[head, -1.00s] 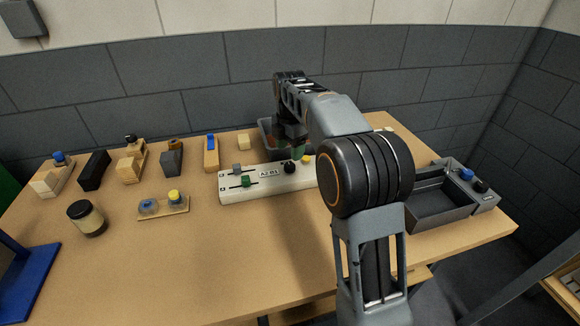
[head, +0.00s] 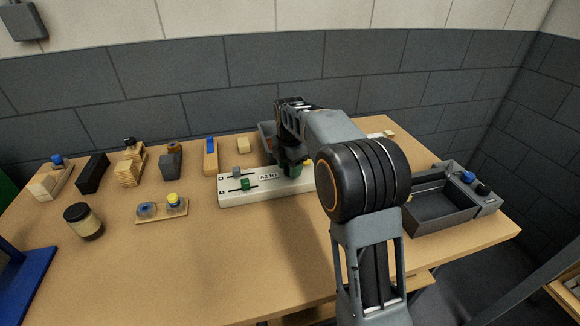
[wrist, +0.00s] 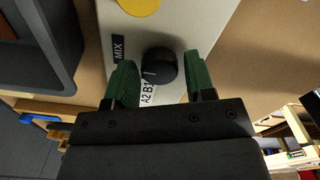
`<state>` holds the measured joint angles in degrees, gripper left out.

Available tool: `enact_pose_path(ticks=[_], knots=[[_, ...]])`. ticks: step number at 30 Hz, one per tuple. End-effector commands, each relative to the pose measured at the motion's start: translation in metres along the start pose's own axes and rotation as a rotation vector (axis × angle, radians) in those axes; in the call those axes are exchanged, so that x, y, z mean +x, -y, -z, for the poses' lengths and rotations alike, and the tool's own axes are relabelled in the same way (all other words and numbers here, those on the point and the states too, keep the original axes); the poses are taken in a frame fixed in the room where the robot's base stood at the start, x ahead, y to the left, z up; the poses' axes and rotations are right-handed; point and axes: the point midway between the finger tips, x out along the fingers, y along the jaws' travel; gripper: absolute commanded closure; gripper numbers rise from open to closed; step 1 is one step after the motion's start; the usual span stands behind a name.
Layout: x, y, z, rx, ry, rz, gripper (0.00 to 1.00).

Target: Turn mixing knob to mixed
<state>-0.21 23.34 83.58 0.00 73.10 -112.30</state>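The black mixing knob (wrist: 160,65) is on a pale control panel (head: 266,194) and carries a short white pointer line. In the wrist view, the line points toward the "A2 B1" label, and a black "MIX" label is to the left. My gripper (wrist: 161,68) is open, with one green finger on each side of the knob. Gaps seem to show between the fingers and the knob; contact is not clear. In the head view, my gripper (head: 291,170) is low over the panel and hides the knob.
A yellow button (wrist: 140,5) is beyond the knob on the panel. A green slider (head: 245,184) and a grey slider (head: 237,173) are at its left. A dark tray (head: 265,140) stands behind it. A dark open box (head: 440,212) is at right.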

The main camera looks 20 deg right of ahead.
Motion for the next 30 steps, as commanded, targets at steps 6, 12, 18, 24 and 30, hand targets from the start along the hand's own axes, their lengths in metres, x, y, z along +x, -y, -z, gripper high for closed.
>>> enact_pose_path(ticks=[6, 12, 18, 24, 30], knots=[[-0.0003, 0.0000, 0.0000, 0.000, 0.000, 0.000, 0.72], [-0.0003, 0.0001, 0.0000, 0.001, 0.000, 0.000, 0.86], [-0.0013, 0.0002, 0.0000, 0.032, 0.000, 0.001, 0.86], [-0.0032, -0.0001, -0.0003, 0.143, 0.000, 0.001, 0.86], [-0.0038, 0.0000, -0.0003, 0.322, 0.000, 0.001, 0.86]])
